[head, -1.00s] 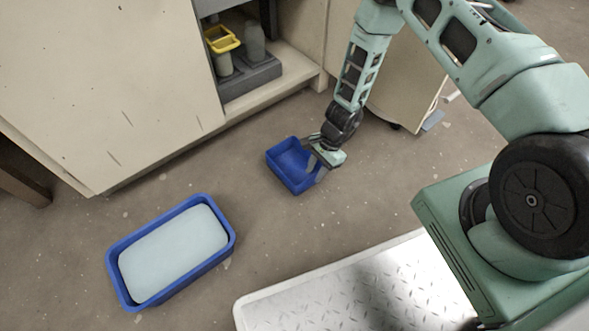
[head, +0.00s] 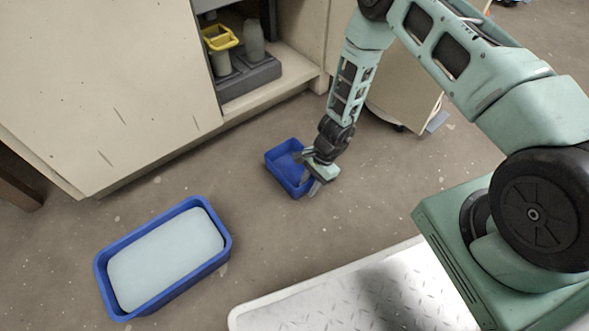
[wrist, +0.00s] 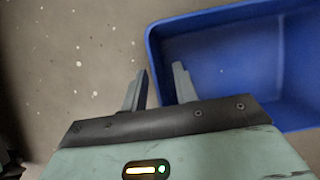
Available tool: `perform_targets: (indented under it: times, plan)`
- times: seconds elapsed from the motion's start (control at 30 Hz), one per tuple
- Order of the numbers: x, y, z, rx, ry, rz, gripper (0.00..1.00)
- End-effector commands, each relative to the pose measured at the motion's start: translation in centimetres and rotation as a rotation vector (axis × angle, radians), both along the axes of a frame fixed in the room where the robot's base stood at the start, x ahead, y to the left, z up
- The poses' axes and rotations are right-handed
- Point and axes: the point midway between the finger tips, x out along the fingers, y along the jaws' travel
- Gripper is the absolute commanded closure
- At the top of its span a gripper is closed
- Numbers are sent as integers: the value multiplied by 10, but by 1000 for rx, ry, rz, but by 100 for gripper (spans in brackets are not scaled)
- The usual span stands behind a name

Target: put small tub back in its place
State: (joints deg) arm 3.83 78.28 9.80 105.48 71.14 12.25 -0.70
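The small blue tub (head: 283,160) stands empty and upright on the floor in the head view, in front of the open cabinet. My gripper (head: 308,174) is low at its right, near side and hides part of that wall. In the wrist view, the blue tub (wrist: 240,60) fills the upper right. My gripper (wrist: 160,72) is open there, with one finger outside the tub and the other overlapping its wall in the picture. I cannot tell whether the fingers touch it.
A larger blue tub (head: 103,265) with pale glaze stands at the lower left. The open cabinet holds a grey holder (head: 250,82) with a yellow-rimmed container (head: 221,38) and a grey bottle (head: 253,40). A white-edged metal plate (head: 330,295) lies in front. Floor between the tubs is clear.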

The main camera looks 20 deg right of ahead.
Motion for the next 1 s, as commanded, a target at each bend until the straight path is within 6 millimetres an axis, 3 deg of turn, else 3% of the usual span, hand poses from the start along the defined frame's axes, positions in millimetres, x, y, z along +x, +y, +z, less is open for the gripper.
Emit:
perform_targets:
  times: [0.53, 0.63, 1.0]
  plan:
    - [0, 0, -4, 1, 0, 0, 71]
    - [0, 0, -4, 0, 0, 0, 99]
    - [0, 0, -3, 0, 0, 1, 100]
